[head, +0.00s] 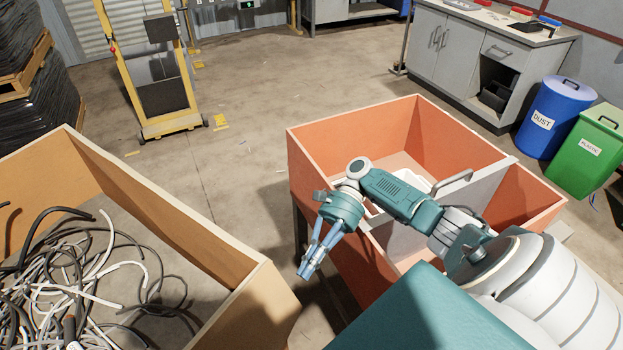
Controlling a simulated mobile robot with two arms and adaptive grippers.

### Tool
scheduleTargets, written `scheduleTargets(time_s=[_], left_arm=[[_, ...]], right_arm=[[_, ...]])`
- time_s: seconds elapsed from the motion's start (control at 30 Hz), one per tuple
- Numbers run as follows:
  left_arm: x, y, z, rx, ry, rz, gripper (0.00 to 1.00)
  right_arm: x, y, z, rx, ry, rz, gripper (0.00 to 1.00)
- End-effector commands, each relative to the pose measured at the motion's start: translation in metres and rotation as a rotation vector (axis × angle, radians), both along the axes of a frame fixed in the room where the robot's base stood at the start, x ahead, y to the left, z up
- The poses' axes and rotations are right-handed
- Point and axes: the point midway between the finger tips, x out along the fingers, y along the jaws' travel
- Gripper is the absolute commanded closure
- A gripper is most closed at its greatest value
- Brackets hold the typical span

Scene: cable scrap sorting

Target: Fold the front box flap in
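A large tan box (178,212) stands at the left, with tangled black, grey and white cables (85,265) inside. Its visible walls stand upright, and its near side is cut off by the picture's lower edge. I cannot make out a separate front flap. My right gripper (307,271) hangs in the air between this box and an orange bin, pointing down and left. Its fingertips are together, with nothing visible between them. It appears apart from the tan box. My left gripper is not in view.
The orange bin (350,163) has a grey divider with a handle (453,187); my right arm reaches over it. Behind are a blue dust bin (556,117), a green plastic bin (593,152) and a grey cabinet (455,52). A yellow-framed stand (170,124) is at the back. The middle floor is clear.

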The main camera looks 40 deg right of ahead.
Motion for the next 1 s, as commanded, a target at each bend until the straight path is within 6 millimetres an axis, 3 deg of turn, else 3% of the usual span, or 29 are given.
scheduleTargets(time_s=[0.13, 0.67, 1.0], left_arm=[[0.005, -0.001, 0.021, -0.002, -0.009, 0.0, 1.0], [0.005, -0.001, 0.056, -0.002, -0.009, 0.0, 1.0], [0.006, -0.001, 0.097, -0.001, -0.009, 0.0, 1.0]], right_arm=[[-0.008, 0.024, 0.006, 0.003, 0.001, 0.004, 1.0], [-0.032, 0.106, 0.005, 0.004, 0.001, 0.003, 1.0], [-0.079, 0.091, 0.035, 0.001, 0.004, 0.005, 1.0]])
